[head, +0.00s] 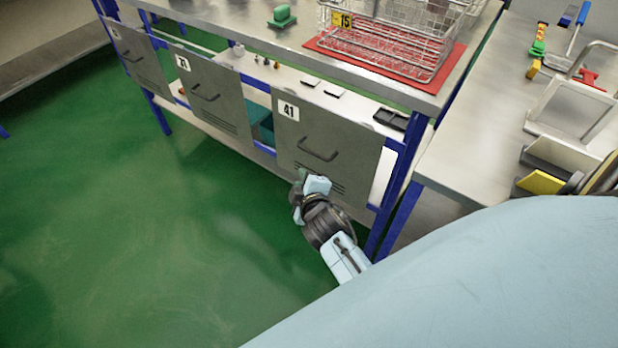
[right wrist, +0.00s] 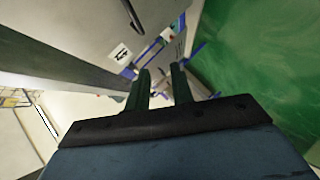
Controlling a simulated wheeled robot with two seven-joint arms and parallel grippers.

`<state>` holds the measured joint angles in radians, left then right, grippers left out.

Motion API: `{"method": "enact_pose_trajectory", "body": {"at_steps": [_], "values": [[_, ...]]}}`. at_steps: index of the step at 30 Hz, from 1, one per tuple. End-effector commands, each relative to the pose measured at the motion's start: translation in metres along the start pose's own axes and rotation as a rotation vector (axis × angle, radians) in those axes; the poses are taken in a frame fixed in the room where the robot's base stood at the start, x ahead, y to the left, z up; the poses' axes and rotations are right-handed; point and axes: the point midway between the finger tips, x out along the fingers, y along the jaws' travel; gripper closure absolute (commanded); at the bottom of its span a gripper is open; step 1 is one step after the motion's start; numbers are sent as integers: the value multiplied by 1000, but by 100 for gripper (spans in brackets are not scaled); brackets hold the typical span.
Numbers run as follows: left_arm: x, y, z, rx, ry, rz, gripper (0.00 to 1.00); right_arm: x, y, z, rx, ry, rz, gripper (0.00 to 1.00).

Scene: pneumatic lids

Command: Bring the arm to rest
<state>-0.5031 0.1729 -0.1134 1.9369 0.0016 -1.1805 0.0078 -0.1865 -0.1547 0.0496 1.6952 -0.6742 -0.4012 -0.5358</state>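My right gripper (head: 299,188) is low in front of the cabinet, near the lower left part of the grey door marked 41 (head: 350,135). I cannot tell whether it touches the door. In the right wrist view the gripper's two dark green fingers (right wrist: 159,88) stand apart with a gap between them, and nothing shows held there. The door marked 41 hangs closed or nearly so, with its dark handle above the gripper. A labelled grey panel with a handle (right wrist: 132,15) also shows in the right wrist view. My left gripper is in neither view.
More grey doors (head: 205,100) run to the left under the steel bench. A wire basket (head: 395,35) stands on a red mat (head: 330,52) on top. A second bench (head: 470,130) at the right holds tools and frames. The green floor (head: 130,220) is clear at the left.

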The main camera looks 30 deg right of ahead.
Motion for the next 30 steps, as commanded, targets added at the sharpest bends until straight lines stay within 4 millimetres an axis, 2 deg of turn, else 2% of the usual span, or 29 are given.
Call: {"method": "enact_pose_trajectory", "body": {"at_steps": [1, 3, 10, 15, 23, 26, 30], "values": [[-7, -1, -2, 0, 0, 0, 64, -15, 1, -1, 0, 0, -2, 77], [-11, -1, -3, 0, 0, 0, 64, -30, 2, -1, 0, 0, -1, 77], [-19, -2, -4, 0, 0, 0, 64, -68, 1, 0, 0, 0, 0, 77], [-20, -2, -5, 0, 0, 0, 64, -78, 1, 0, -1, 2, 2, 77], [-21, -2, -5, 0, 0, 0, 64, -80, 2, -1, -1, 2, 2, 77], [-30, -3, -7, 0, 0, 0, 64, -83, 10, -4, -1, 2, 2, 77], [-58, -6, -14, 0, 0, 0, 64, -95, 33, -16, -1, 2, 2, 77]]}}
